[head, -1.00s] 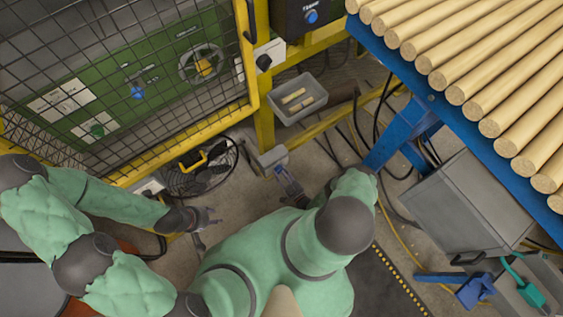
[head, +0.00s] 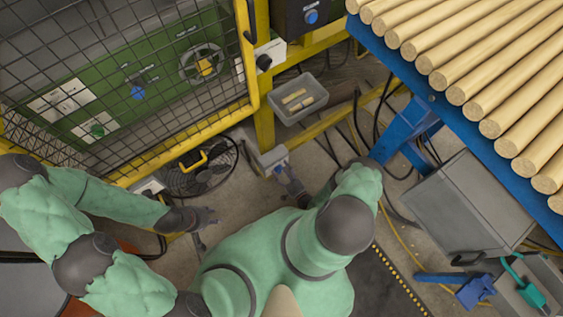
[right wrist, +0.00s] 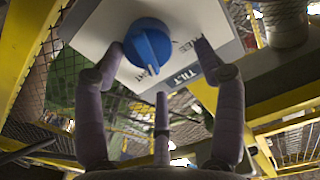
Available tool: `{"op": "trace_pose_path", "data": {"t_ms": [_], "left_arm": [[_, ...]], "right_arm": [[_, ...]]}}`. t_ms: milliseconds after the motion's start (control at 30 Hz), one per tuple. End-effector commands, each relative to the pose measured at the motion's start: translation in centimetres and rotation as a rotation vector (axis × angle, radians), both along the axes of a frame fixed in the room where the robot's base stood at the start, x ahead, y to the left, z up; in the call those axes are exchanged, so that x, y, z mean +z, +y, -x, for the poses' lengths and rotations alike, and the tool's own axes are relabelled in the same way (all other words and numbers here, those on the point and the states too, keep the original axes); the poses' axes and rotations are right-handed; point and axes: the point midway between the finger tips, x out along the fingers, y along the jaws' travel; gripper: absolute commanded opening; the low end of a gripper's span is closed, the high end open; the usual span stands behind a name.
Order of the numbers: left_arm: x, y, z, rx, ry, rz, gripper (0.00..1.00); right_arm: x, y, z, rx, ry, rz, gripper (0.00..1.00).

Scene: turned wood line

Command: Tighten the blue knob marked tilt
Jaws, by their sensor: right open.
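The blue knob (right wrist: 148,44) sits on a pale plate (right wrist: 99,27) lettered TILT and FREE in the right wrist view. I cannot tell whether either touches. In the head view the knob (head: 279,171) is on a small grey box (head: 270,157), with my right gripper (head: 291,181) beside it. My left gripper (head: 208,217) is empty, its fingers apparently spread, away from the knob.
A yellow-framed mesh guard (head: 120,75) covers a green panel with other knobs. A grey bin (head: 298,99) with wood pieces hangs above the box. Wooden rods (head: 465,55) lie on a blue-framed table at right. A fan (head: 200,170) and loose cables are on the floor.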

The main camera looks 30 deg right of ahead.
Motion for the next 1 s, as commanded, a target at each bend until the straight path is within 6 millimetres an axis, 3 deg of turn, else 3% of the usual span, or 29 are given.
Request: {"op": "trace_pose_path", "data": {"t_ms": [267,600,1000], "left_arm": [[0.0,0.0,0.0,0.000,0.000,0.000,0.40],[0.0,0.0,0.0,0.000,0.000,0.000,0.40],[0.0,0.0,0.0,0.000,0.000,0.000,0.40]], "right_arm": [[2.9,1.1,0.2,0.015,-0.001,-0.017,0.64],[6.4,0.7,0.1,0.010,-0.001,-0.012,0.64],[7.7,0.6,0.1,0.008,-0.001,-0.009,0.64]]}}
